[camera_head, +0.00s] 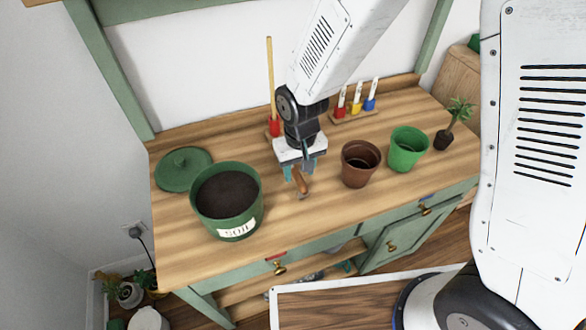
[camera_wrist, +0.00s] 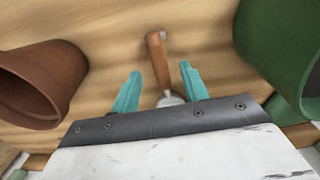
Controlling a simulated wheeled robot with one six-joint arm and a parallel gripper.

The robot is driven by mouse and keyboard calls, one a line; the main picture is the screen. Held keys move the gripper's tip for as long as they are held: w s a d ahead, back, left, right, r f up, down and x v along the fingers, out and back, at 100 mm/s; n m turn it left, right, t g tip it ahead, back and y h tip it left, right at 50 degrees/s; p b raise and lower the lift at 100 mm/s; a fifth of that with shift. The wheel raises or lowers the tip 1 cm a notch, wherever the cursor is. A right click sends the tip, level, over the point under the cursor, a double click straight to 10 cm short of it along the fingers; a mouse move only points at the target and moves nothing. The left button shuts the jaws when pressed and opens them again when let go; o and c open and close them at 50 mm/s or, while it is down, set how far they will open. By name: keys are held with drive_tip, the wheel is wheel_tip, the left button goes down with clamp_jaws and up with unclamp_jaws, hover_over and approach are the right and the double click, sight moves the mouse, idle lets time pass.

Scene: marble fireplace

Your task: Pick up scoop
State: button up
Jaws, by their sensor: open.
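The scoop (camera_head: 301,182) lies on the wooden bench top, with a brown wooden handle toward the front. In the wrist view its handle (camera_wrist: 158,58) points up between the fingers, and a bit of its pale metal part shows at the gripper's edge; the rest is hidden. My gripper (camera_head: 303,174) is above the scoop, with its teal fingers apart. In the wrist view the open fingers (camera_wrist: 158,82) stand on either side of the scoop, with gaps on both sides and no visible contact.
A green soil pot (camera_head: 228,218) stands left of the scoop, with a green lid (camera_head: 183,169) behind it. A brown pot (camera_head: 359,164), green pot (camera_head: 408,150) and small plant (camera_head: 445,138) stand right. Colored tools (camera_head: 355,105) stand behind. The bench front (camera_head: 290,235) is clear.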

sight(299, 178)
wheel_tip(299, 178, down, 4)
drive_tip(key=shift+r, duration=0.25)
drive_tip(key=shift+c, duration=0.4)
clamp_jaws()
drive_tip(key=shift+r, duration=0.15)
